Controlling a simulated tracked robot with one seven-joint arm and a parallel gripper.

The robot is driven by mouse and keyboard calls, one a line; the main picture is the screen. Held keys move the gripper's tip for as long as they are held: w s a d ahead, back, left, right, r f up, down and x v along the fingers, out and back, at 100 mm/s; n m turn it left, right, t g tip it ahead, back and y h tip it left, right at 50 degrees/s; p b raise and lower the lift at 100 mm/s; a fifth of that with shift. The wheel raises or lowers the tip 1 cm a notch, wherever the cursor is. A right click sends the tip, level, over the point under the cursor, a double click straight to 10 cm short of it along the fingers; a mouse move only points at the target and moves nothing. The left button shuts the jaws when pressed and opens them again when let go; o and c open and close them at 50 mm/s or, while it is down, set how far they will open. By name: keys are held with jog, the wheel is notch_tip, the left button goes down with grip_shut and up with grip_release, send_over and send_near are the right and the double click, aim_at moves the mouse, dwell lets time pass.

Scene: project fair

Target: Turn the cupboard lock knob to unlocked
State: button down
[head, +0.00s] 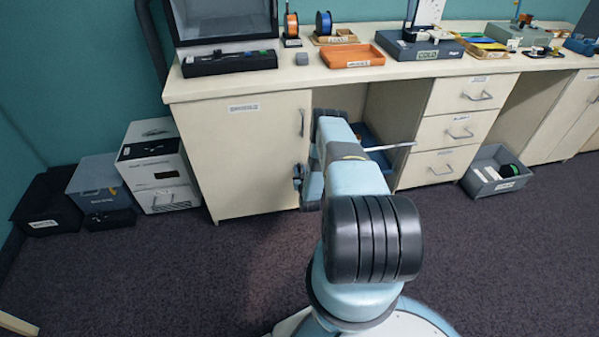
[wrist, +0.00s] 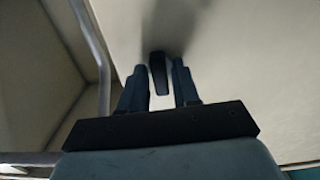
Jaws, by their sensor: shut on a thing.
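The cupboard door (head: 250,150) is pale cream, appears shut and carries a white label. My gripper (head: 300,182) is against the right edge of this door, below its handle, in the head view. In the wrist view my gripper (wrist: 162,73) has one finger on each side of the dark lock knob (wrist: 157,82) on the pale door face. It is shut on the knob. The knob looks narrow and elongated, nearly upright in that picture with a slight tilt. The knob is hidden in the head view by my gripper and arm.
The metal door handle (head: 302,122) stands just above my gripper. An open bay with a blue bin (head: 369,138) lies right of the door, then drawers (head: 440,130) with handles. Boxes (head: 160,165) stand left of the cupboard. The carpet in front is clear.

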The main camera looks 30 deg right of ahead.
jog(key=shift+m, duration=0.3)
dwell(0.4)
jog(key=c, duration=1.1)
grip_release()
jog(key=v, duration=1.3)
jog(key=shift+s+a, duration=0.15)
jog(key=shift+s, duration=0.15)
